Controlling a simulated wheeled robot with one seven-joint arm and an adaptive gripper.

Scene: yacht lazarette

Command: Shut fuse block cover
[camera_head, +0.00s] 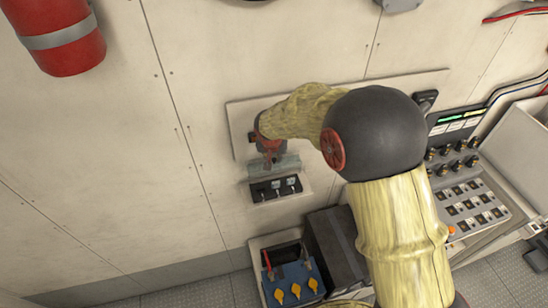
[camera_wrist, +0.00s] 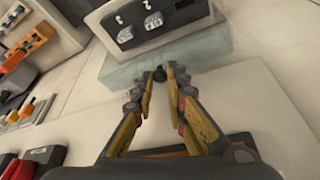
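The fuse block (camera_head: 275,188) is a small dark unit with light fuses, set low in a pale wall panel. It also shows at the top of the wrist view (camera_wrist: 150,24). Its clear cover (camera_head: 287,164) stands open at the block's edge, leaving the fuses exposed. In the wrist view the cover (camera_wrist: 208,69) is a pale see-through sheet before my fingertips. My gripper (camera_wrist: 160,73) has its fingers drawn close together, with a small dark knob between the tips. Whether they grip the knob I cannot tell. In the head view my gripper (camera_head: 270,154) is at the cover.
A blue box with yellow knobs (camera_head: 292,286) and a dark box (camera_head: 335,247) stand below the block. A switch console (camera_head: 470,205) is at right. A red cylinder (camera_head: 62,38) hangs upper left. The wall left of the panel is clear.

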